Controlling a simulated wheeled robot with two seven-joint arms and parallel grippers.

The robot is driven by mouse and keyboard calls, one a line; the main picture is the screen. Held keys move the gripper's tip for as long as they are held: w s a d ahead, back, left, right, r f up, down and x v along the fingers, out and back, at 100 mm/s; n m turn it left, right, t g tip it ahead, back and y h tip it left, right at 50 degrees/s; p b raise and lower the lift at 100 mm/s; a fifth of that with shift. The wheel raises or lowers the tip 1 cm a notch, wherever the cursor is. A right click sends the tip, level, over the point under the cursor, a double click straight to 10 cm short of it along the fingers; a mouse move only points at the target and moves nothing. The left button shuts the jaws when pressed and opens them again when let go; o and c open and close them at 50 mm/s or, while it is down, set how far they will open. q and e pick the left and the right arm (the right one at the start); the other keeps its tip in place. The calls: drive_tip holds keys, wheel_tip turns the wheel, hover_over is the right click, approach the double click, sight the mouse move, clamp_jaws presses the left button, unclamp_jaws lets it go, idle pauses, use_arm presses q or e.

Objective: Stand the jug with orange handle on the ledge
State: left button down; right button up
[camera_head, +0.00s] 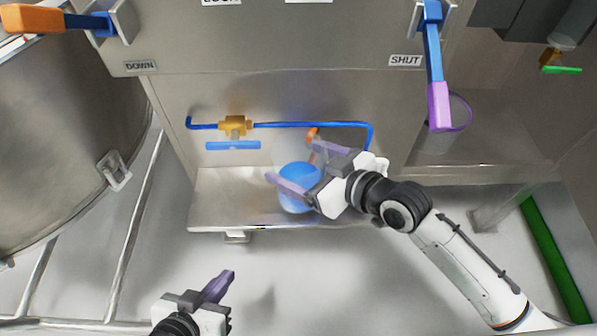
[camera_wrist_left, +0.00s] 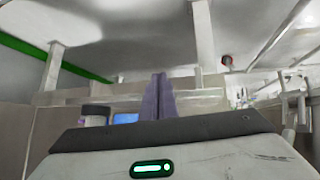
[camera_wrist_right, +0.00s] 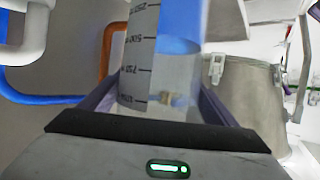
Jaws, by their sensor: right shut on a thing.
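The jug with orange handle (camera_wrist_right: 138,60) is clear with a dark printed scale and blue in it. In the head view its round blue top (camera_head: 299,187) shows between the fingers of my right gripper (camera_head: 297,166), and its orange handle (camera_head: 312,133) sticks out behind them. My right gripper is shut on the jug. The ledge (camera_head: 228,203) is a bare metal shelf; the jug appears over its right half. I cannot tell whether the jug's base touches it. My left gripper (camera_head: 219,287) is empty in front of the ledge; its fingers (camera_wrist_left: 158,97) are together.
A blue pipe (camera_head: 310,124) with a brass valve (camera_head: 235,125) runs along the wall behind the ledge. A purple-rimmed vessel (camera_head: 441,140) stands on a surface to the right, near the purple-gripped SHUT lever (camera_head: 438,105). A large steel drum (camera_head: 70,130) is at left. The ledge's left part is clear.

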sight(304, 166)
wheel_tip(304, 166, down, 2)
drive_tip(key=shift+w+f+b, duration=0.1)
drive_tip(key=shift+f+b, duration=0.1)
drive_tip(key=shift+b, duration=0.9)
drive_tip(key=shift+w, duration=0.15)
drive_tip(key=shift+r, duration=0.1)
use_arm(q)
drive_tip(key=shift+d+f+t, duration=0.3)
drive_tip(key=shift+f, duration=0.2)
drive_tip(key=shift+f, duration=0.1)
use_arm(e)
drive_tip(key=o, duration=1.5)
drive_tip(key=shift+f, duration=0.3)
drive_tip(key=shift+o, duration=0.2)
